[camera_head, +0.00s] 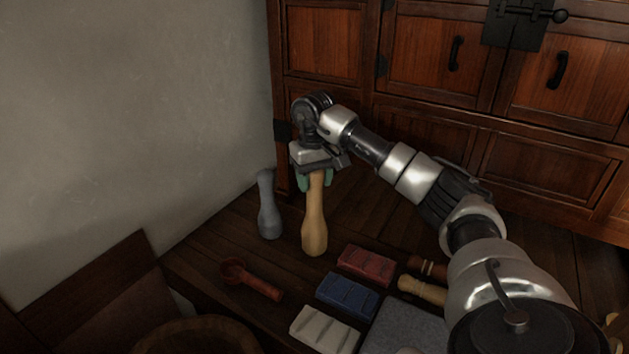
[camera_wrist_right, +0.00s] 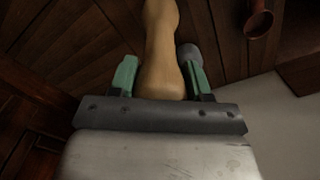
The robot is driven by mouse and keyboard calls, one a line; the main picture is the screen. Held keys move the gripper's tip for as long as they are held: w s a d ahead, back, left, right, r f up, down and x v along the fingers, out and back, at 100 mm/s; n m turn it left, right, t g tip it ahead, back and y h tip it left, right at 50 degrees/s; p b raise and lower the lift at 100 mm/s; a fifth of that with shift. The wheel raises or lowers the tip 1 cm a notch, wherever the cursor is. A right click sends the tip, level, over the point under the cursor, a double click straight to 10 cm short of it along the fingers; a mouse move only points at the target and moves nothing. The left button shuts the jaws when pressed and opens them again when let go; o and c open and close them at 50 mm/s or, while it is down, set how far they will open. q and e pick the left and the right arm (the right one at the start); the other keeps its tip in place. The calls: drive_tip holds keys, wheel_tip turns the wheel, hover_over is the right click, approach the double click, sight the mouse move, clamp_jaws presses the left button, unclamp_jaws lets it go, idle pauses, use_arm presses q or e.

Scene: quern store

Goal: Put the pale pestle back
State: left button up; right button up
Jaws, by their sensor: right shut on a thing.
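The pale pestle (camera_head: 314,220) is a light wooden club, upright, with its wide end down at the table top. My right gripper (camera_head: 315,181) is shut on its narrow upper end from above. In the right wrist view the pale pestle (camera_wrist_right: 161,50) runs between the green fingers (camera_wrist_right: 160,76). I cannot tell whether its foot touches the wood. A grey pestle (camera_head: 268,206) stands upright just left of it, apart from it. It shows partly behind a finger in the wrist view (camera_wrist_right: 188,52). My left gripper is not in view.
A red-brown scoop (camera_head: 250,280) lies in front. Red (camera_head: 366,265), blue (camera_head: 346,295) and white (camera_head: 324,329) blocks lie to the right, near a grey slab (camera_head: 405,328) and small turned wooden pieces (camera_head: 422,289). A wooden cabinet (camera_head: 430,140) stands behind; a plaster wall is left.

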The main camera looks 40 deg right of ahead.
drive_tip(key=o, duration=0.6)
drive_tip(key=shift+f, duration=0.1)
drive_tip(key=o, duration=0.5)
